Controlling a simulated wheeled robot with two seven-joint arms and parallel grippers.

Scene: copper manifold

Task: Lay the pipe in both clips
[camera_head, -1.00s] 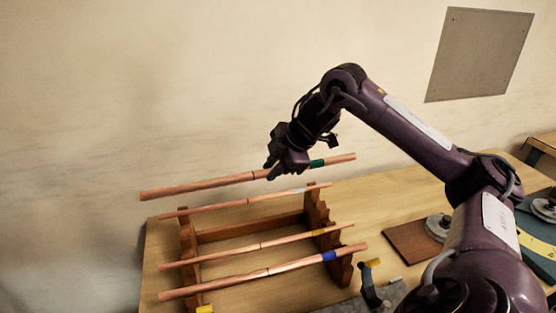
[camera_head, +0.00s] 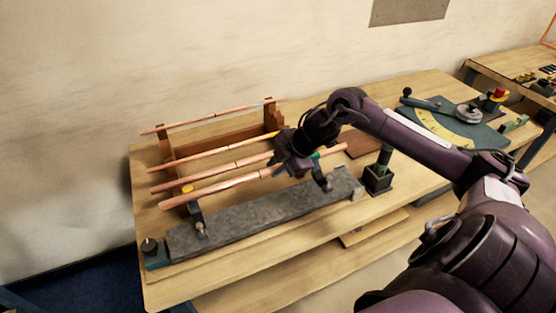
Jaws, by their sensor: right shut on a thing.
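My right gripper (camera_head: 292,168) is shut on a copper pipe (camera_head: 228,185) with a green band near its right end. The pipe runs left to right over the back side of a long grey base plate (camera_head: 262,213). The right clip (camera_head: 322,180) stands just right of my gripper, close under the pipe. I cannot tell whether the pipe touches either clip. My left gripper is not in view.
A wooden rack (camera_head: 167,149) behind the plate holds three other copper pipes, including a rear one (camera_head: 215,117) and a yellow-banded one (camera_head: 215,153). A dark block with a post (camera_head: 378,178) stands right of the plate. A protractor-like bending fixture (camera_head: 450,120) is farther right.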

